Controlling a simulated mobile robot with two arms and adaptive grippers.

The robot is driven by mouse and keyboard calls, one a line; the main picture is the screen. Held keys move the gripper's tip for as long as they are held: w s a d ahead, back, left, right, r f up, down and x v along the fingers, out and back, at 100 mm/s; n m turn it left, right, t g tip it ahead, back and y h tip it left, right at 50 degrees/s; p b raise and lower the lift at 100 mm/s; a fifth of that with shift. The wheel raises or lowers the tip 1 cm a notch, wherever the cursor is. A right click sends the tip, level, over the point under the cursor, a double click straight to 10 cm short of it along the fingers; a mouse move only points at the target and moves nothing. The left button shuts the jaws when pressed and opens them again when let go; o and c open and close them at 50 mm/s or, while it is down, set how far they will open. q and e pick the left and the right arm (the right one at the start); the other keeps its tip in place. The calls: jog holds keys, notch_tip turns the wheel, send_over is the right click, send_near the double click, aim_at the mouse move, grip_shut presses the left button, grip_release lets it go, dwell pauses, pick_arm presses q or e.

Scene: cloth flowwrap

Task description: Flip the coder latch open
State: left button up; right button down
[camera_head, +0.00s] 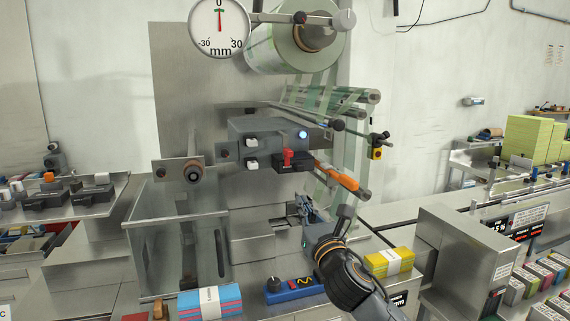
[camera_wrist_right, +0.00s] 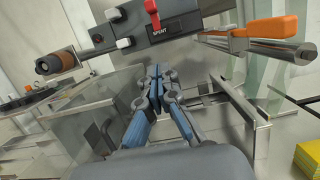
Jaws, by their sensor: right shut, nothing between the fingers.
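The grey coder box (camera_head: 265,143) is mounted on the machine's upright steel plate. A red latch (camera_head: 288,156) stands up on the dark cassette (camera_head: 292,166) at the box's lower right. In the right wrist view the red latch (camera_wrist_right: 152,12) is at the top, above a label reading SPENT on the cassette (camera_wrist_right: 170,30). My right gripper (camera_head: 303,203) is shut and empty, below the cassette and apart from it. Its blue-grey fingers (camera_wrist_right: 155,75) meet below the coder in the wrist view. My left gripper is not in view.
An orange handle (camera_head: 337,178) sticks out just right of the cassette. A film roll (camera_head: 290,45) and rollers are above. A clear guard panel (camera_head: 185,250) stands at left. A blue control box (camera_head: 295,289) and yellow stack (camera_head: 389,262) lie in front.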

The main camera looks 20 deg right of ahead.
aim_at(286, 160)
jog(key=p+x, duration=0.3)
jog(key=x, duration=0.7)
jog(key=shift+r, duration=0.15)
notch_tip(286, 160, up, 3)
jog(key=shift+f+p, duration=0.1)
jog(key=shift+p, duration=0.9)
jog(key=shift+s+r, duration=0.2)
jog(key=shift+r, duration=0.3)
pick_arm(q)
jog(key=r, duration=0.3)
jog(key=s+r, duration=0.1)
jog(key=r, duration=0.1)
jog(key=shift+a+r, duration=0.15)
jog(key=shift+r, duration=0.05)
pick_arm(e)
jog(key=shift+w, duration=0.1)
pick_arm(q)
jog(key=shift+p, duration=0.3)
